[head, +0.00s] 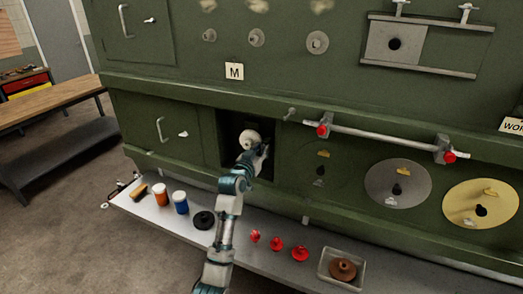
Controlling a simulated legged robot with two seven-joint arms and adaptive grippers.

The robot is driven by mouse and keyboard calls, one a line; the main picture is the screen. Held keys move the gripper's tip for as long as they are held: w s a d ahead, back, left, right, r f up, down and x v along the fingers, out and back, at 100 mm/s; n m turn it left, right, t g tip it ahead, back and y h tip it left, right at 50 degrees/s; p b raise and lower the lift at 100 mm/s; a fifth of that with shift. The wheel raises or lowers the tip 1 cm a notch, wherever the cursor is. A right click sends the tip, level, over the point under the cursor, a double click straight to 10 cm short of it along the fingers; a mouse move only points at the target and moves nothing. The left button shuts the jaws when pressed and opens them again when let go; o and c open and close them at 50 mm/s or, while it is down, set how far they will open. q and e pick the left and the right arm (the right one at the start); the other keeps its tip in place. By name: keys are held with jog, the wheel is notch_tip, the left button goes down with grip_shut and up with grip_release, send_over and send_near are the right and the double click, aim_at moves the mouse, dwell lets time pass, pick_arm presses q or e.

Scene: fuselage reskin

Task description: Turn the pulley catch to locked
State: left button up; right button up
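My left arm rises from the bottom of the head view to a dark square opening in the green fuselage panel (150,107). My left gripper (263,150) is at the mouth of this opening, small and dark against it. I cannot tell whether its fingers are open or shut. A pale round part (249,138) shows in the opening just left of the gripper; I cannot tell whether they touch. A small grey lever (289,115) sticks out above and right of the opening. I cannot make out which part is the pulley catch. My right gripper is not in view.
A grey shelf (270,262) below holds orange and blue jars, a black disc (204,220), red knobs (277,243) and a tray (325,274) with a brown part. A bar (385,137) with red clamps crosses the panel at right. A wooden bench (50,98) stands left.

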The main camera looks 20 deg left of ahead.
pick_arm(q)
grip_shut()
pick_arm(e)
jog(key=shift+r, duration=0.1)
pick_arm(q)
jog(key=m+p, duration=0.8)
jog(key=m, duration=0.2)
jog(key=m+p, duration=0.3)
jog(key=m, duration=0.1)
jog(key=shift+d+f+m, duration=0.1)
jog(key=shift+m, duration=0.3)
jog(key=shift+f+m+p, duration=0.1)
jog(key=shift+m+p, duration=0.65)
jog(key=shift+m, duration=0.25)
jog(key=shift+f+m+p, duration=0.2)
jog(key=shift+m+p, duration=0.15)
jog(key=shift+m, duration=0.25)
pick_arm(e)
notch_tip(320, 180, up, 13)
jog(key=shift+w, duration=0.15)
pick_arm(q)
jog(key=shift+f, duration=0.1)
